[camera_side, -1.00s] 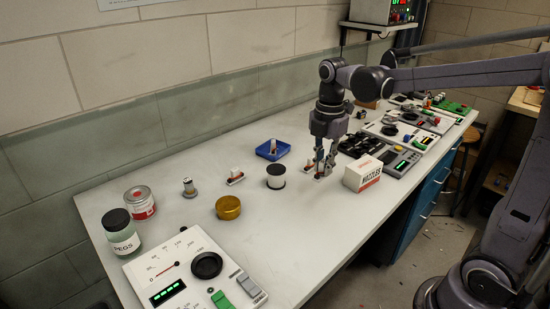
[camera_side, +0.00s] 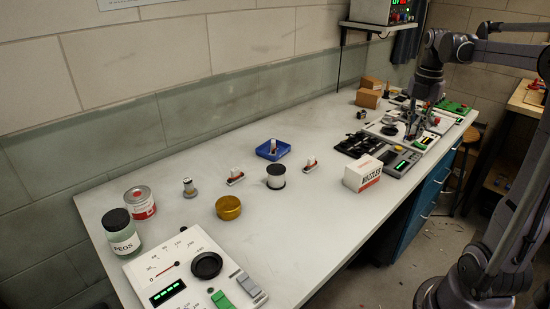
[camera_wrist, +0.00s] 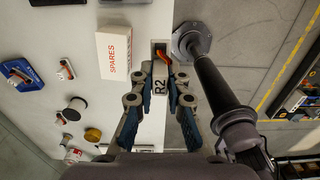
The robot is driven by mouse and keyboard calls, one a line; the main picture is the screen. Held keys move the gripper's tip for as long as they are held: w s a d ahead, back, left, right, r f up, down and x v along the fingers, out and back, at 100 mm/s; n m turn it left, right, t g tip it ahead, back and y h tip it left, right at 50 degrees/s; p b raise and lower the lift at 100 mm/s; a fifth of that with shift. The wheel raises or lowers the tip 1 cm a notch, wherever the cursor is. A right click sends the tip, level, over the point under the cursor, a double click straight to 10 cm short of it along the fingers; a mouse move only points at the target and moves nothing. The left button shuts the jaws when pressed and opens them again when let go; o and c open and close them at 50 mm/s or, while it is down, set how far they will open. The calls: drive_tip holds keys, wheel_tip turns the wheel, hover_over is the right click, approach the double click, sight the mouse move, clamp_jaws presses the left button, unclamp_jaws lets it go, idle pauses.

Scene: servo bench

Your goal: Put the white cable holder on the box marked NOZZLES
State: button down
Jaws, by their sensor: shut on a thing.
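A spool (camera_side: 276,176), a brass tin (camera_side: 228,207), a red-and-white can (camera_side: 140,202) and a PEGS jar (camera_side: 121,231) stand on the left half. Control panels (camera_side: 388,157) fill the far right.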

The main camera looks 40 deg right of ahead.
drive_tip(key=w+a+f, duration=0.1)
drive_tip(key=w+f, duration=0.1)
drive_tip(key=w, duration=0.1)
drive_tip(key=w+a+f, duration=0.2)
drive_tip(key=w, duration=0.1)
drive_tip(key=w+a+f, duration=0.1)
drive_tip(key=w+f, duration=0.1)
drive_tip(key=w, duration=0.2)
drive_tip(key=shift+a+f, duration=0.25)
drive_tip(key=shift+a, duration=0.05)
drive_tip(key=shift+f, duration=2.1)
drive_tip(key=shift+f, duration=0.15)
drive_tip(key=c, duration=1.3)
unclamp_jaws()
drive_tip(key=shift+c, duration=0.2)
